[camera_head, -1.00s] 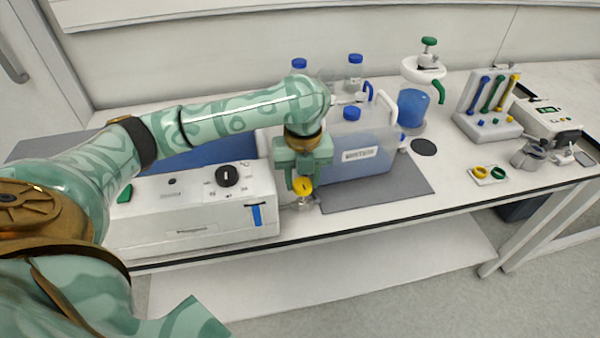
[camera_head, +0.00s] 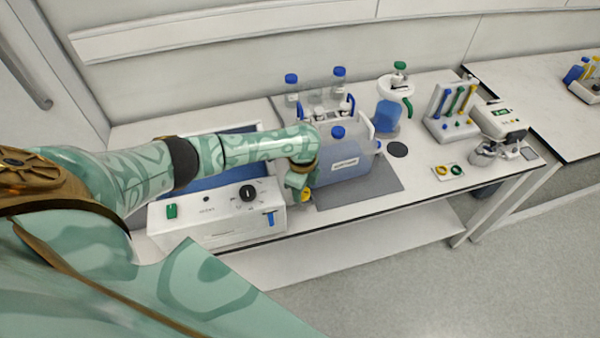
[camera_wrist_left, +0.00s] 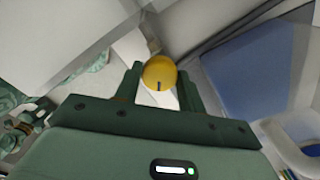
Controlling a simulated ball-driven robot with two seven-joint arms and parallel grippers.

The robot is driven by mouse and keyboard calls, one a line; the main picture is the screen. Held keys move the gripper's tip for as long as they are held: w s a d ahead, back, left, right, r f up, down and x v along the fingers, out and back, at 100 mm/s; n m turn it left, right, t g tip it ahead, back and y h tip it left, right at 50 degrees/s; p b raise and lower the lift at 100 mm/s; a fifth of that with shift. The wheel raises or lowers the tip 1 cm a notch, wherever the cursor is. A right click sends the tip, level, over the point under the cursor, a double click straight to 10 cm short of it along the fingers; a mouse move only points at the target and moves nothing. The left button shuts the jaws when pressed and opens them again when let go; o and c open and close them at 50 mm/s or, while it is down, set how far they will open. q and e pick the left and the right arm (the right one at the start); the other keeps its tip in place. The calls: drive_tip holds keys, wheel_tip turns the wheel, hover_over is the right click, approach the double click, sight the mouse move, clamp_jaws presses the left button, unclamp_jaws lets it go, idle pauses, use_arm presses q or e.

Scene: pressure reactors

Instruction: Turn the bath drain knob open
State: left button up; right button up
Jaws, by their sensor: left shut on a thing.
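The yellow drain knob (camera_head: 307,195) sits low at the right front corner of the white bath unit (camera_head: 215,222), near the bench's front edge. In the left wrist view the knob (camera_wrist_left: 159,70) is round, with a short dark mark on its face. My left gripper (camera_head: 301,193) reaches down to it and is shut on it, with one finger on each side in the wrist view (camera_wrist_left: 160,84). The gripper partly hides the knob in the head view. My right gripper is not in view.
A black dial (camera_head: 248,193) and a blue lever (camera_head: 269,218) are on the bath's front. A large clear container (camera_head: 345,165) stands on a grey mat (camera_head: 375,187) just right of my gripper. Bottles (camera_head: 340,80) stand behind. The floor in front is clear.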

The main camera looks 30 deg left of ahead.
use_arm(q)
drive_tip(key=n+p, duration=0.3)
drive_tip(key=shift+d+r, duration=0.1)
drive_tip(key=shift+r, duration=0.05)
drive_tip(key=shift+n+p, duration=1.25)
drive_tip(key=shift+n, duration=0.55)
drive_tip(key=o, duration=1)
drive_tip(key=shift+c, duration=0.2)
wheel_tip(320, 180, up, 16)
drive_tip(key=p, duration=0.7)
drive_tip(key=shift+p, duration=0.4)
